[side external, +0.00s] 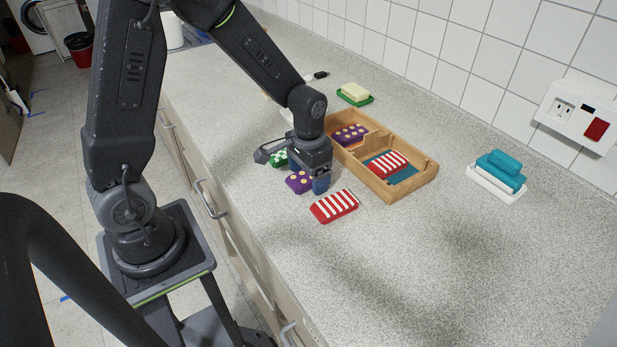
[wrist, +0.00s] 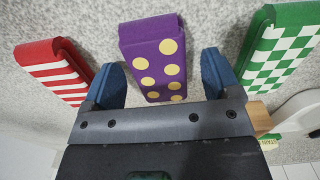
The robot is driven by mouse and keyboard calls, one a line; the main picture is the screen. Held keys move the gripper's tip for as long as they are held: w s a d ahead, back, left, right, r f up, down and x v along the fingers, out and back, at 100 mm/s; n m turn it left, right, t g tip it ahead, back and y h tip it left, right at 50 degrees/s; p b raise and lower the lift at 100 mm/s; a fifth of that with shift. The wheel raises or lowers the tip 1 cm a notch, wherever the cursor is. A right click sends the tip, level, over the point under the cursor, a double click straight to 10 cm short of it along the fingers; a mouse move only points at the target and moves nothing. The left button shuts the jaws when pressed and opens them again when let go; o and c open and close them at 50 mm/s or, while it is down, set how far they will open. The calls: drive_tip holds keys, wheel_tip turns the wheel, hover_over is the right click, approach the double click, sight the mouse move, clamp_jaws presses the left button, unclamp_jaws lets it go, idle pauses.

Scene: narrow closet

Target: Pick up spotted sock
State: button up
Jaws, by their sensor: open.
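The spotted sock, a folded purple bundle with yellow dots, lies on the grey counter; it shows partly behind my gripper in the side view (side external: 298,181) and at the centre of the wrist view (wrist: 150,55). My gripper (side external: 310,187) is low over the counter with its blue fingers apart. In the wrist view (wrist: 162,82) the fingers stand on either side of the purple sock's near end. I cannot tell whether they touch it. Another purple spotted sock (side external: 349,134) lies in the far compartment of a wooden box (side external: 412,187).
A red striped sock (side external: 334,206) and a green checked sock (side external: 277,159) lie on either side of the purple one. A red striped sock (side external: 388,163) is in the box's near compartment. Soap (side external: 355,91) and a teal stack (side external: 500,168) stand farther off. The counter's right front is clear.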

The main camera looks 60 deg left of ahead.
drive_tip(key=shift+c, duration=0.2)
drive_tip(key=c, duration=1)
drive_tip(key=shift+o, duration=0.2)
drive_tip(key=shift+r, duration=0.15)
